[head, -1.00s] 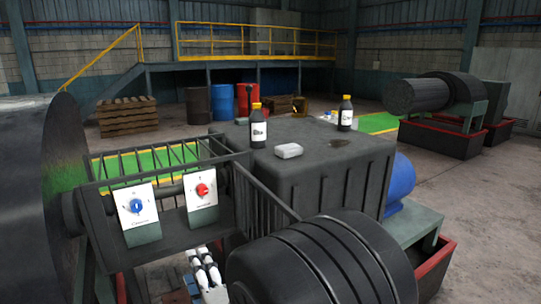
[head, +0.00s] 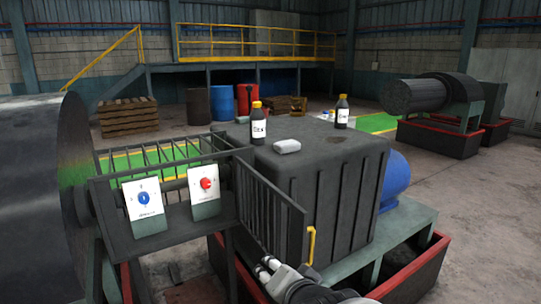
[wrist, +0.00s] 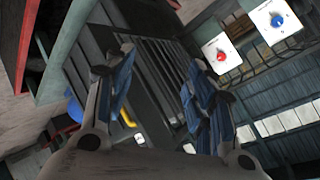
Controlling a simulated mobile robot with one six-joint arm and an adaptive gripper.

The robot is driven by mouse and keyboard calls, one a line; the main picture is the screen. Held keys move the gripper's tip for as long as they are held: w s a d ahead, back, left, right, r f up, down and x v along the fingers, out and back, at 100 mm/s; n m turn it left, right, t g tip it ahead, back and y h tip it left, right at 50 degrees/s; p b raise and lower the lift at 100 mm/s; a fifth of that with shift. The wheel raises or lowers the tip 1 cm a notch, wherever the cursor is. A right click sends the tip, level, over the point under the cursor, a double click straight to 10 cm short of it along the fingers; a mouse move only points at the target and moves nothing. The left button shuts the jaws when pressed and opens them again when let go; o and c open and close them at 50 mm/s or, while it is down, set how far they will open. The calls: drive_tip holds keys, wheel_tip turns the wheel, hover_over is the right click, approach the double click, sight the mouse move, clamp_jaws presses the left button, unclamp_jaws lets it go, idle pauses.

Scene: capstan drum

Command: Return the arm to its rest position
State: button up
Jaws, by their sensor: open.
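My gripper (wrist: 157,70) shows in the wrist view with its two blue-lined fingers spread wide and nothing between them. Beyond the fingers lies the dark barred guard (wrist: 165,70), at a distance I cannot judge. In the head view part of my arm (head: 318,290) shows at the bottom edge, below the dark machine housing (head: 330,205). I cannot make out the fingertips there.
A panel with a blue knob (head: 144,198) and one with a red knob (head: 206,184) stand before the guard. A yellow handle (head: 311,246) is near my arm. A large drum (head: 40,190) stands left.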

drive_tip(key=s+d+n+g+h, duration=0.1)
drive_tip(key=s+d+n+g, duration=0.1)
drive_tip(key=s+d, duration=0.2)
drive_tip(key=s+d+n+g+h, duration=0.1)
drive_tip(key=s+d, duration=0.3)
drive_tip(key=s, duration=0.7)
drive_tip(key=s+d+n+g+h, duration=0.1)
drive_tip(key=s+d+n+g, duration=0.2)
drive_tip(key=s, duration=0.4)
drive_tip(key=shift+s+d+f+n, duration=0.25)
drive_tip(key=shift+s+d+n, duration=0.15)
drive_tip(key=shift+d, duration=0.4)
